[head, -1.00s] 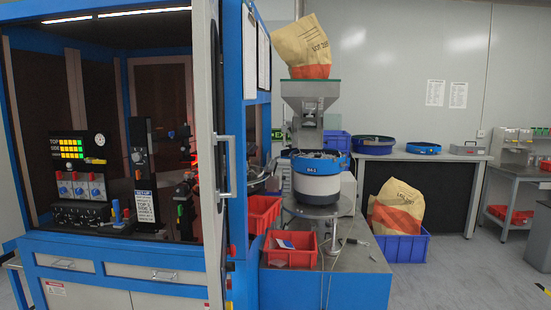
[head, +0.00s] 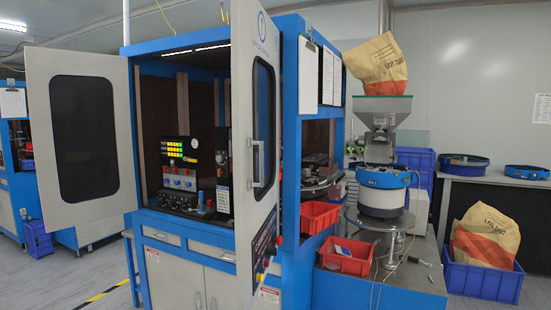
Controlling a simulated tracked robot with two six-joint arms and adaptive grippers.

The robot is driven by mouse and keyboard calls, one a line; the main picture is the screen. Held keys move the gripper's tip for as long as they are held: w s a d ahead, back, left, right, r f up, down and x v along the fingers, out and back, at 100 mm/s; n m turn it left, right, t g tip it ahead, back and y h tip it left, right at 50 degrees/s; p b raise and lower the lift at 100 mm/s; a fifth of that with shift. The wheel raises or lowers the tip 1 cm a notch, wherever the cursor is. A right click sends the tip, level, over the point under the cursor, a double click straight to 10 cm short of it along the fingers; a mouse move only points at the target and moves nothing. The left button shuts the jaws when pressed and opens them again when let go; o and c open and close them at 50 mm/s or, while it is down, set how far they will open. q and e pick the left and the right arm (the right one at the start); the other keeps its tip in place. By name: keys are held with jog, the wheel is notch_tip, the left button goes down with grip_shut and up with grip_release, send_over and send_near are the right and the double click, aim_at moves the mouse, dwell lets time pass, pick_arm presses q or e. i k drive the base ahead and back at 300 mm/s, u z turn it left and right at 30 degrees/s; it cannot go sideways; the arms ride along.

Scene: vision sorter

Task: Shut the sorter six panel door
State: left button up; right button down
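The sorter (head: 182,225) is a blue and grey cabinet with its front open. Its left door (head: 85,135), grey with a dark window, stands swung wide out to the left. Its right door (head: 242,80) also stands open, seen at a steep angle, with a long vertical handle (head: 258,170). Inside are a lit yellow display panel (head: 183,148) and several blue-knobbed units. I cannot tell from the frames which door is the sorter six door. Neither gripper shows in the head view.
A bowl feeder (head: 383,190) with a hopper and a paper sack (head: 377,63) stands on a blue base right of the sorter. Red bins (head: 346,256) sit before it. A blue crate (head: 484,282) holds another sack. Floor (head: 70,285) at the lower left is clear.

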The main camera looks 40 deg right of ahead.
aim_at(255, 39)
jog(key=z, duration=0.05)
jog(key=i, duration=0.15)
jog(key=z, duration=1.25)
jog(key=i, duration=1.55)
jog(key=z, duration=0.15)
jog(key=k, duration=0.85)
jog(key=z, duration=0.3)
